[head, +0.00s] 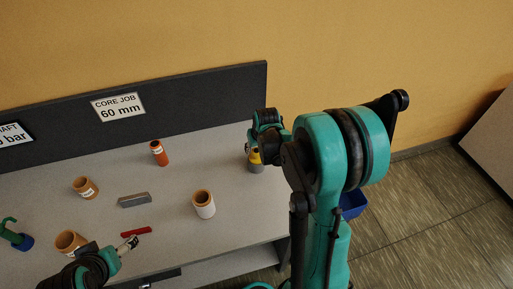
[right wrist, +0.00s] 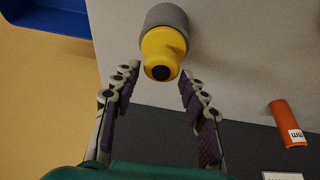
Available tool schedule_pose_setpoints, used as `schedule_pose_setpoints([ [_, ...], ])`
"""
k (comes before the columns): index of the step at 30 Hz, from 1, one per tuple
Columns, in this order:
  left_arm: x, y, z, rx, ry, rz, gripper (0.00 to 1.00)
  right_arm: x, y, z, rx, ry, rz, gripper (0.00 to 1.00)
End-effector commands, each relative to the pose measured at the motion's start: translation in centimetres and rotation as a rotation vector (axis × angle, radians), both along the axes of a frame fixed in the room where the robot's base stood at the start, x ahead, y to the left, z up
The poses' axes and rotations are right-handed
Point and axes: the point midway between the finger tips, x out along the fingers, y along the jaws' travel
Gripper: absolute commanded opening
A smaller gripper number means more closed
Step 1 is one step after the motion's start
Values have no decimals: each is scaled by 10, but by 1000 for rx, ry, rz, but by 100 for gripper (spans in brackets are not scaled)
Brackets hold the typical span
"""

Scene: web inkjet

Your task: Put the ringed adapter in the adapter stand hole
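I cannot tell for certain which piece is the ringed adapter, and no stand hole is clear. My right gripper (right wrist: 158,74) is open and empty in the right wrist view. A yellow piece with a black round end (right wrist: 165,52) and a grey body (right wrist: 166,17) lies just past its fingertips, apart from them. In the head view this yellow and grey piece (head: 255,162) stands at the table's right end, under my right gripper (head: 258,140), partly hidden by it. My left gripper (head: 128,244) is low at the left; its finger opening is unclear.
On the grey table (head: 160,220) stand a white-sided tube (head: 204,205), an orange-red cylinder (head: 159,153), two orange tubes (head: 86,188) (head: 70,241) and a green hooked piece (head: 14,235). A grey block (head: 135,200) and red bar (head: 137,232) lie between. A blue bin (head: 353,204) is right.

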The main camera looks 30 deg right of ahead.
Motion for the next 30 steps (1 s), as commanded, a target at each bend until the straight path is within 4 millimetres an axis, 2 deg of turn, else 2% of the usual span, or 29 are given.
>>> schedule_pose_setpoints([
  [9,0,0,1,0,0,0,80,0,0,1,0,0,0,55],
  [14,0,0,12,0,0,0,80,0,0,12,0,0,0,55],
  [17,0,0,19,0,0,0,80,-5,1,28,0,0,0,55],
  [24,0,0,34,0,0,0,80,-27,6,81,0,0,0,55],
  [30,0,0,42,0,0,0,80,-40,9,112,0,0,0,55],
])
